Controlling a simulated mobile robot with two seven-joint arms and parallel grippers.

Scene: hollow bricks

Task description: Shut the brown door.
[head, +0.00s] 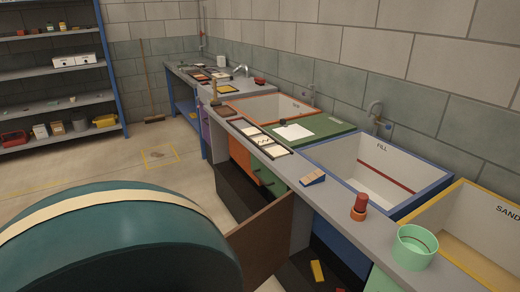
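The brown door (264,238) stands open under the long counter in the head view. It sticks out from the cabinet front into the floor space, and its top edge slopes down to the left. Its lower part runs behind a large teal rounded shape with a cream band close to the camera. A dark low opening (232,190) shows behind the door. Neither of my grippers is in view, so nothing of mine is seen touching the door.
A yellow piece (317,271) lies low under the counter. Shelves (55,74) stand at the back left. Clear floor lies left of the counter.

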